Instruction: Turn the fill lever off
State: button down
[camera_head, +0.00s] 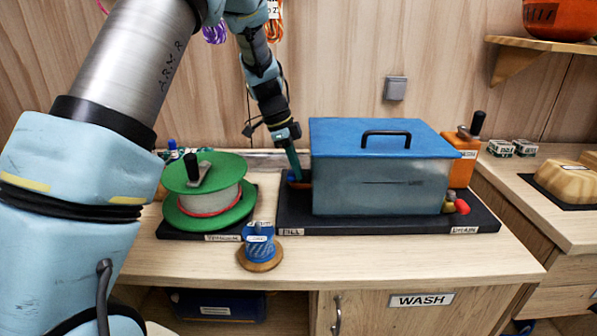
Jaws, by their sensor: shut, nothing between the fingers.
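The wash tank (380,185) is a clear, greyish box with a blue lid (380,138) and a black handle. It stands on a dark base (390,224) labelled FILL at the left front and DRAIN at the right. A small orange-brown part (299,184), seemingly the fill lever, sits low at the tank's left side. It is partly hidden, and its setting cannot be told. My gripper (295,174) points down just left of the tank, fingers shut and empty, right at this part. I cannot tell whether they touch it.
A green spool (226,218) with a crank stands left of the tank. A blue spool (260,250) stands in front. An orange container (461,172) and a red knob (461,207) are at the tank's right. The counter's front right is clear.

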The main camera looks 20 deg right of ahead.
jog(key=shift+w+a+f+m+g+b, duration=0.15)
jog(key=shift+a+m+b, duration=0.2)
jog(key=shift+m+b, duration=0.3)
jog(key=shift+w+a+f+m+g+b, duration=0.15)
jog(key=shift+a+m+b, duration=0.25)
jog(key=shift+b, duration=0.35)
jog(key=m, duration=0.1)
jog(key=a+m+y+b, duration=0.1)
jog(key=m, duration=0.1)
jog(key=shift+w+r+g, duration=0.15)
jog(key=shift+w+g, duration=0.15)
jog(key=shift+w, duration=0.1)
jog(key=shift+w+a+r+m+y, duration=0.1)
jog(key=shift+w+a+m+y, duration=0.15)
jog(key=shift+m, duration=0.4)
jog(key=shift+w+a+r+m+y, duration=0.15)
jog(key=shift+w+a+m, duration=0.15)
jog(key=shift+m, duration=0.3)
jog(key=w+m+p, duration=0.1)
jog(key=w+a+m+y+p, duration=0.1)
jog(key=w+m, duration=0.1)
jog(key=shift+a+f+m+g, duration=0.15)
jog(key=shift+m+g, duration=0.15)
jog(key=shift+w+a+p, duration=0.1)
jog(key=shift+a+p, duration=0.05)
jog(key=shift+p, duration=0.15)
jog(key=shift+w+a, duration=0.1)
jog(key=shift+a, duration=0.55)
